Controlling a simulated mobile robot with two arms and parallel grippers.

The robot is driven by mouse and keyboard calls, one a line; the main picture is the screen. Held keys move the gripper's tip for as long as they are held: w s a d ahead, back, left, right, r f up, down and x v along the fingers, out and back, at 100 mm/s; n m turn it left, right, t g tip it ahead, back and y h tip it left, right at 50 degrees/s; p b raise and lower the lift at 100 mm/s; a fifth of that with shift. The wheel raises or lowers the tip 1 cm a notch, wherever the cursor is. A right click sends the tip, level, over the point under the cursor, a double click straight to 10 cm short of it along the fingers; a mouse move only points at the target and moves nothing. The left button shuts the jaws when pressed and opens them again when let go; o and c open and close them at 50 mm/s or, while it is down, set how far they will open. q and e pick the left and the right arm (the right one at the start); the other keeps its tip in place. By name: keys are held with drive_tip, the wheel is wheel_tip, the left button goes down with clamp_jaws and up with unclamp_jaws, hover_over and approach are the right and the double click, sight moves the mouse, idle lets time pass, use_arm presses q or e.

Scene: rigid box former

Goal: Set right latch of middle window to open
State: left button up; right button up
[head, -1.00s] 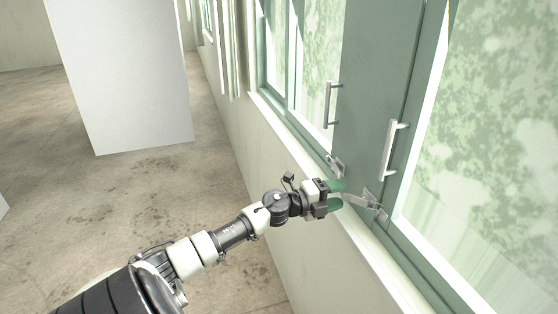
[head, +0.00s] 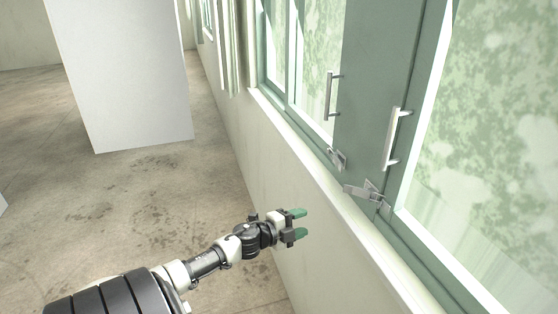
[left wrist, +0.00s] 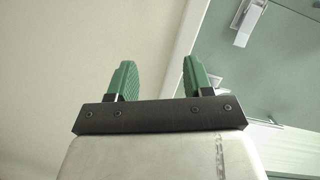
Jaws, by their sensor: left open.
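The right latch (head: 367,192) is a grey metal piece low on the green window frame, below the right handle. Its flat lever points left, out over the sill. The left latch (head: 337,158) is a similar metal piece farther along, below the left handle. My left gripper (head: 303,225) is open and empty, in front of the wall below the sill. It is left of and lower than the right latch, clear of it. In the left wrist view, its green fingers (left wrist: 159,78) are apart with nothing between them. A metal latch piece (left wrist: 246,20) shows at upper right; I cannot tell which latch. My right gripper is not seen.
Two vertical bar handles, the left one (head: 329,98) and the right one (head: 393,140), stick out from the window frames. A pale sill (head: 300,150) runs below the windows. A white block (head: 125,80) stands at back left. The floor between is clear.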

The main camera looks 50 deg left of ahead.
use_arm(q)
drive_tip(key=s+f+n+g+y, duration=0.1)
drive_tip(key=s+f+n+y, duration=0.1)
drive_tip(key=f, duration=0.8)
drive_tip(key=s+f+n+g+y, duration=0.1)
drive_tip(key=s+f+n, duration=0.3)
drive_tip(key=f, duration=0.5)
drive_tip(key=shift+s+f+n+g+y+b, duration=0.3)
drive_tip(key=shift+s+f+g+y+b, duration=0.1)
drive_tip(key=shift+s+g, duration=0.25)
drive_tip(key=shift+a, duration=0.1)
